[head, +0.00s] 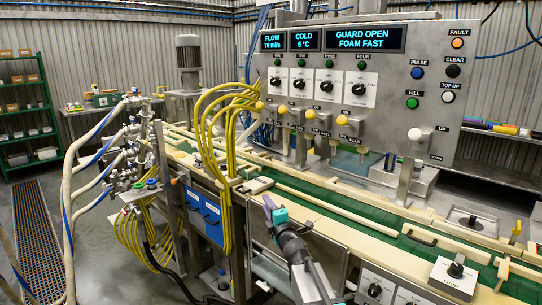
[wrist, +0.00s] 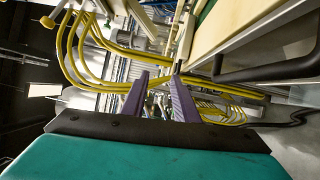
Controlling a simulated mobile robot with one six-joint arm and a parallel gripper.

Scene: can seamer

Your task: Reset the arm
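My gripper (head: 268,201) is in the lower middle of the head view, at the end of my dark arm, with a teal part behind its fingers. It is in front of the near edge of the conveyor bench, close to the yellow hoses. In the wrist view my gripper (wrist: 159,76) shows two purple fingers with a gap between them and nothing held. The wrist picture is tilted, with yellow hoses (wrist: 75,60) beyond and beside the fingers. I cannot tell how far the fingers are from the bench edge.
The conveyor (head: 345,225) has a green belt and pale rails. Behind it stands the control panel (head: 375,75), reading "GUARD OPEN FOAM FAST". A blue box (head: 205,215) and a valve cluster (head: 130,155) are at left. A black handle (head: 420,238) is at right. Open floor lies at lower left.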

